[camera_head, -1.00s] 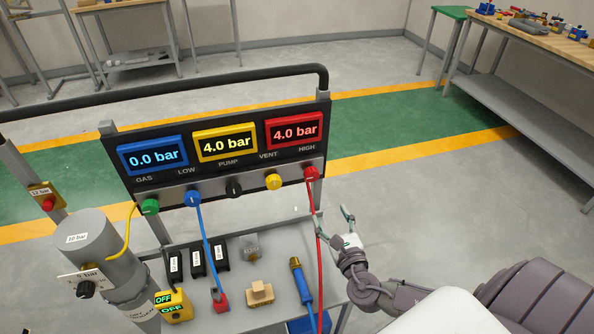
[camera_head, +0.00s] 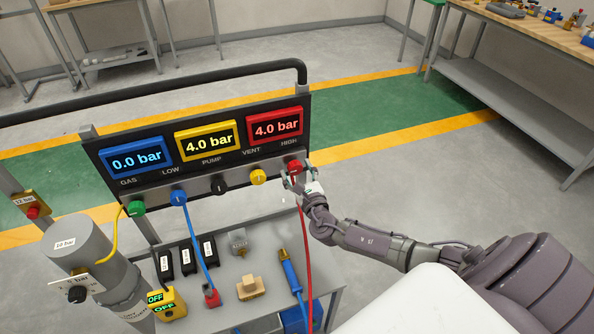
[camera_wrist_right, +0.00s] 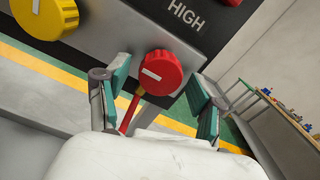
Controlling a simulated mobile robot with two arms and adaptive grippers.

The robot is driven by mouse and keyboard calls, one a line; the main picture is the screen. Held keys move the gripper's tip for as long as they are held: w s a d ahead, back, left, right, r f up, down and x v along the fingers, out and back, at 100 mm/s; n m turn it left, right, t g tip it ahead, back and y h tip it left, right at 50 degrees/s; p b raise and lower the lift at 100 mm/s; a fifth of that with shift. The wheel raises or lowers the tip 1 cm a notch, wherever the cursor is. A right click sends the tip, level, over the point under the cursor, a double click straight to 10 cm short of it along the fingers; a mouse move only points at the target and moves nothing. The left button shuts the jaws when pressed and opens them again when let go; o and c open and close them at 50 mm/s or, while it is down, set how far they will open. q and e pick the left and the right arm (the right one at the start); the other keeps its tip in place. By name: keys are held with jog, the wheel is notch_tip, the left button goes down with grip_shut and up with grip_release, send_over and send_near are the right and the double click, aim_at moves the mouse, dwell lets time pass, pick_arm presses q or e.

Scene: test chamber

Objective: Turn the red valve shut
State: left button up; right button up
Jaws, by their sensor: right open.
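The red valve (camera_head: 295,166) is a round knob at the right end of the panel's row of knobs, under the label HIGH. In the right wrist view the red valve (camera_wrist_right: 160,72) has a white mark on its face, and a red hose runs down from it. My right gripper (camera_head: 294,178) is open at the valve. In the wrist view its two fingers (camera_wrist_right: 158,100) stand to the left and right, with the knob between and just beyond them; I cannot tell whether they touch it. The red display (camera_head: 276,128) reads 4.0 bar. My left gripper is not in view.
Yellow (camera_head: 258,177), black (camera_head: 219,185), blue (camera_head: 179,197) and green knobs (camera_head: 136,208) sit left of the valve. A blue pump (camera_head: 290,276) and a wooden block (camera_head: 250,288) stand on the bench below. A black rail (camera_head: 180,88) runs above the panel.

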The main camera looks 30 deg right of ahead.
jog(key=c, duration=1.1)
jog(key=shift+c, duration=0.2)
